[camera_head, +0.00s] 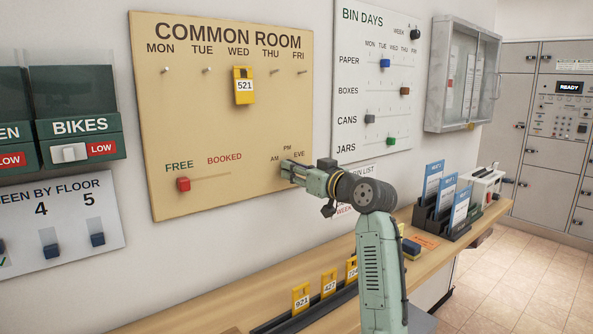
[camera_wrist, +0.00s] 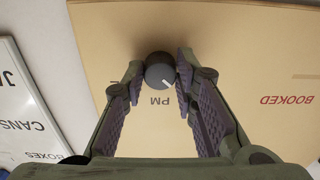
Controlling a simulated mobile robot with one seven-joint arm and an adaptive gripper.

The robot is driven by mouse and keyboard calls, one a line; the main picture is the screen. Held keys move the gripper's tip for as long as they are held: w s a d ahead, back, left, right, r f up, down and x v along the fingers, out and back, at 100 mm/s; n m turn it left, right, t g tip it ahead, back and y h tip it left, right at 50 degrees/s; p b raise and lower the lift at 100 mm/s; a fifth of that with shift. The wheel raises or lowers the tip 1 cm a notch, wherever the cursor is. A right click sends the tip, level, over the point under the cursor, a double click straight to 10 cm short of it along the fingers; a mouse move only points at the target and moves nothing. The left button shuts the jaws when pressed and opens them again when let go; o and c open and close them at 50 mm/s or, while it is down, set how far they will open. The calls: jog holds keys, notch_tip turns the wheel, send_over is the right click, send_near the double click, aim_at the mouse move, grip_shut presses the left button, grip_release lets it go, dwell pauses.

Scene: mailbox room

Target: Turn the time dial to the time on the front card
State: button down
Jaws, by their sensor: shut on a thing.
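The dark round time dial (camera_wrist: 160,70) sits low on the tan common room board (camera_head: 215,125). In the wrist view it lies between the two fingers of my gripper (camera_wrist: 158,76), which is shut on it. Its white pointer line slants down and right, just right of the upside-down PM label (camera_wrist: 160,101). In the head view my gripper (camera_head: 285,172) reaches the board below AM, PM and EVE and hides the dial. A yellow tag (camera_head: 244,86) marked 521 hangs under WED. Blue cards (camera_head: 447,191) stand on the shelf; their small print is unreadable.
A red slider (camera_head: 183,184) sits at the FREE end. Yellow tags (camera_head: 301,298) stand in a black rack on the wooden shelf (camera_head: 210,315) below. The bin days board (camera_head: 375,30) and a glazed case (camera_head: 463,75) are to the right. Lockers (camera_head: 550,140) stand beyond.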

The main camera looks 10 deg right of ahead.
jog(key=shift+m, duration=0.3)
jog(key=shift+a+r+m+p, duration=0.1)
jog(key=shift+m+p, duration=1.3)
jog(key=shift+m, duration=2.6)
jog(key=c, duration=1.3)
grip_release()
jog(key=shift+s, duration=0.15)
